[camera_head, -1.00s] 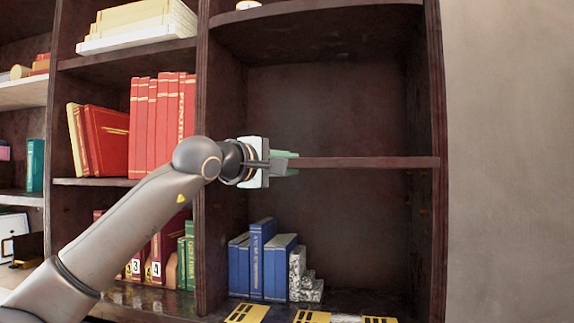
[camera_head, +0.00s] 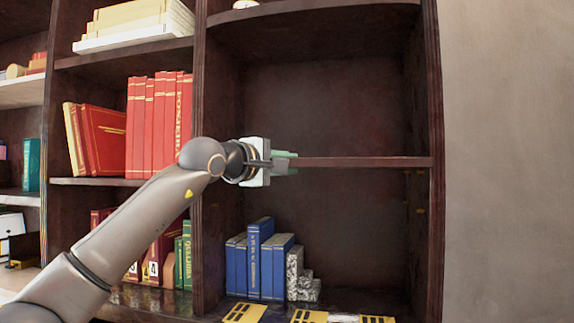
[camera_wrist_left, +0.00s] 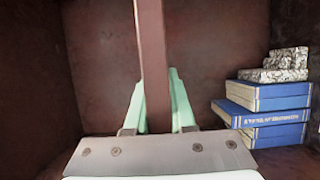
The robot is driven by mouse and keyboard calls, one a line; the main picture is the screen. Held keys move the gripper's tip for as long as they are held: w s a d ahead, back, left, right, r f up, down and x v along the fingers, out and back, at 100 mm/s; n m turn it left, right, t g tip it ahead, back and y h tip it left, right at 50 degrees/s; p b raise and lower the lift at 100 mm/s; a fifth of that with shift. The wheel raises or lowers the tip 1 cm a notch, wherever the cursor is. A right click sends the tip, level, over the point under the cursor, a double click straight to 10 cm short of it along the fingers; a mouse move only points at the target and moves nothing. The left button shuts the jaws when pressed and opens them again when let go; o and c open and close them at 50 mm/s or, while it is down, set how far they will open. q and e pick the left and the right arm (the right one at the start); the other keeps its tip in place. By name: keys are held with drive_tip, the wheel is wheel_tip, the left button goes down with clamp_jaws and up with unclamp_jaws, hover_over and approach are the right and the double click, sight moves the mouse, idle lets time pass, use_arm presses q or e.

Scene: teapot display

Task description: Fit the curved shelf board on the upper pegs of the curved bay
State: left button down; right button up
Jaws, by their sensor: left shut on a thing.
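The curved shelf board (camera_head: 365,162) is a thin dark brown board, seen nearly edge-on and level across the right-hand bay (camera_head: 325,105). My left gripper (camera_head: 285,160) is shut on the board near its left end, with pale green fingers on both faces. In the left wrist view the board (camera_wrist_left: 152,60) runs away from between the fingers (camera_wrist_left: 157,105). The board's right end appears close to the bay's right upright; I cannot tell whether it touches. The upper pegs are not clearly visible; small brass-coloured spots (camera_head: 420,211) show lower on the right wall. My right gripper is not in view.
Blue books (camera_head: 260,258) and a stepped speckled stone bookend (camera_head: 298,275) stand on the bay's bottom, below the board. Yellow marked cards (camera_head: 245,312) lie in front. Red books (camera_head: 160,125) fill the bay to the left. A fixed shelf (camera_head: 315,18) is above.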

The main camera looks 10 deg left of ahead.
use_arm(q)
drive_tip(key=shift+w+d+r, duration=0.1)
drive_tip(key=shift+w+r, duration=0.05)
drive_tip(key=shift+w, duration=0.9)
drive_tip(key=shift+w+r, duration=0.15)
drive_tip(key=shift+w, duration=0.9)
drive_tip(key=c, duration=0.7)
unclamp_jaws()
drive_tip(key=shift+f, duration=0.45)
drive_tip(key=shift+s+b, duration=0.2)
drive_tip(key=shift+b, duration=0.3)
drive_tip(key=b+v, duration=0.4)
drive_tip(key=v, duration=0.1)
drive_tip(key=shift+s+a+f+b, duration=0.1)
drive_tip(key=shift+a+b, duration=0.1)
drive_tip(key=shift+b, duration=0.1)
drive_tip(key=b+v, duration=0.1)
drive_tip(key=v, duration=0.3)
drive_tip(key=b+v, duration=0.1)
drive_tip(key=v, duration=0.2)
drive_tip(key=shift+d+r+b, duration=0.15)
drive_tip(key=shift+r+b, duration=0.15)
drive_tip(key=shift+r, duration=0.1)
